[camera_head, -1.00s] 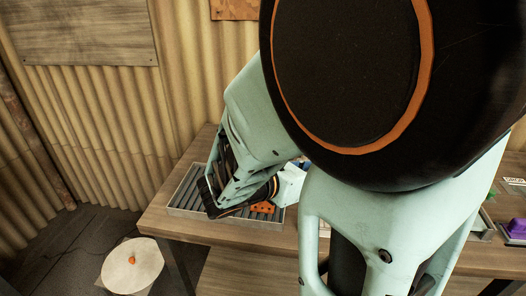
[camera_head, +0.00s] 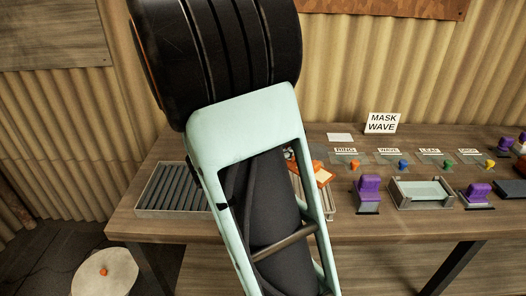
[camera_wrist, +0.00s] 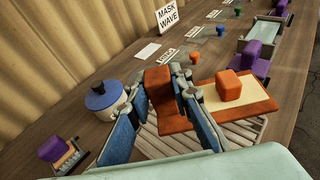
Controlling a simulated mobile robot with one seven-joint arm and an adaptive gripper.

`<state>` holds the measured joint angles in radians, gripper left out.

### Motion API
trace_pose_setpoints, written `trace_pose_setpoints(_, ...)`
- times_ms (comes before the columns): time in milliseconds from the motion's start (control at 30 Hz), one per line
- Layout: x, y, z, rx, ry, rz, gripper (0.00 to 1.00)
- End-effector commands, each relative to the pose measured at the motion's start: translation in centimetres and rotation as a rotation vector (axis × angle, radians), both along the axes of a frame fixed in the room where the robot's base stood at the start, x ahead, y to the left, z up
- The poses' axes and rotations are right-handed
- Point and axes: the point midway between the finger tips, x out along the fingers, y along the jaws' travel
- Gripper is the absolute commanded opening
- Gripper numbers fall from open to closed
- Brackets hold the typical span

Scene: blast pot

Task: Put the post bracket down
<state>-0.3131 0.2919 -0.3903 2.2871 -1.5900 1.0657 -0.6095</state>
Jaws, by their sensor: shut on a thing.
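The post bracket (camera_wrist: 160,88), a rust-orange piece, is between the blue fingers of my gripper (camera_wrist: 170,84) in the wrist view. To the right of the fingers is an orange plate with a cream top and a small orange block (camera_wrist: 229,86); whether it is one piece with the bracket I cannot tell. In the head view, orange and cream parts (camera_head: 318,167) show just right of my arm, which hides most of the gripper. Pale rollers (camera_wrist: 158,146) lie beneath the gripper in the wrist view.
A roller tray (camera_head: 147,196) sits at the bench's left end, partly behind my arm. A blue-lidded pot (camera_wrist: 104,98) stands left of the gripper. Purple blocks (camera_head: 368,187), a shallow tray (camera_head: 393,191) and coloured pegs line the right. A MASK WAVE sign (camera_head: 382,123) stands behind.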

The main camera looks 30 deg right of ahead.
Motion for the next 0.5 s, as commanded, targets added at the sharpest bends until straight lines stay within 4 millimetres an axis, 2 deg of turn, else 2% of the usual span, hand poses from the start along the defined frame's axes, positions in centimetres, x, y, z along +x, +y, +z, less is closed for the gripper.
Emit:
trace_pose_setpoints(33,0.5,-0.3,-0.9,-0.004,0.005,-0.002,0.00)
trace_pose_setpoints(233,2.4,-1.0,-3.3,-0.004,0.003,-0.002,0.00)
trace_pose_setpoints(500,3.5,-1.4,-4.6,-0.002,0.001,-0.001,0.00)
